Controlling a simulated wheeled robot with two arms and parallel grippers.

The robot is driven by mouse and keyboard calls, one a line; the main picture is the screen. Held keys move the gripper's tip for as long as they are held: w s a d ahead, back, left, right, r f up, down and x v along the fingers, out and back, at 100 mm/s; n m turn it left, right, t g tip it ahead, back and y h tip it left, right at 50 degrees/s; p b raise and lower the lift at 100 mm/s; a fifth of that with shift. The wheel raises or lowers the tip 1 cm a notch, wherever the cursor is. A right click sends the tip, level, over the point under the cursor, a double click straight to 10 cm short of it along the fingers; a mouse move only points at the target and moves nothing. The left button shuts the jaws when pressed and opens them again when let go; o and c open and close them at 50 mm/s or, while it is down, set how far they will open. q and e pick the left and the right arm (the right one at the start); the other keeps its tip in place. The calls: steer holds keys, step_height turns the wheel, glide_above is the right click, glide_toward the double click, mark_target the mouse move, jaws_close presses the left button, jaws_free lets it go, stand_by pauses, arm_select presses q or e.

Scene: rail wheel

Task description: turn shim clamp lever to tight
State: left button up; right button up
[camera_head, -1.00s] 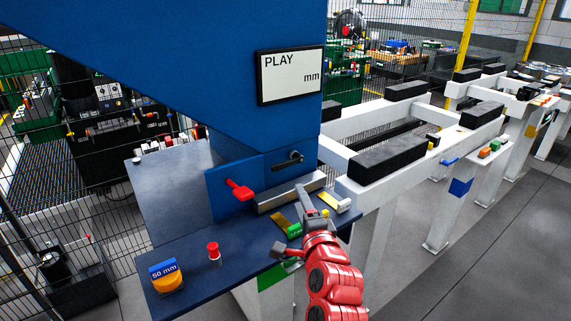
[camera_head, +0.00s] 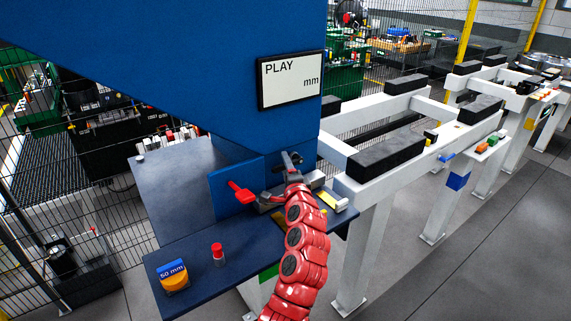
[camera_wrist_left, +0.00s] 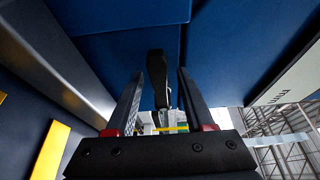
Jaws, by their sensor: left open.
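A black lever (camera_wrist_left: 157,70) stands out from the blue machine face, between my left gripper's two fingers in the left wrist view. Gaps show on both sides of it. In the head view this lever is mostly hidden behind my left gripper (camera_head: 278,180), which is open at the machine face. A red lever (camera_head: 241,192) sits on the same blue face, just left of the gripper. I cannot read any label telling which lever is the shim clamp. My right gripper is not in view.
A blue shelf (camera_head: 200,255) below holds a red-topped pin (camera_head: 217,254) and an orange "50 mm" piece (camera_head: 173,277). A steel bar and small blocks lie by my left arm. A "PLAY mm" display (camera_head: 291,79) hangs above. White rails (camera_head: 350,185) stand at right.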

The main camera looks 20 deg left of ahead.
arm_select(q)
jaws_close()
stand_by(0.3)
stand_by(1.2)
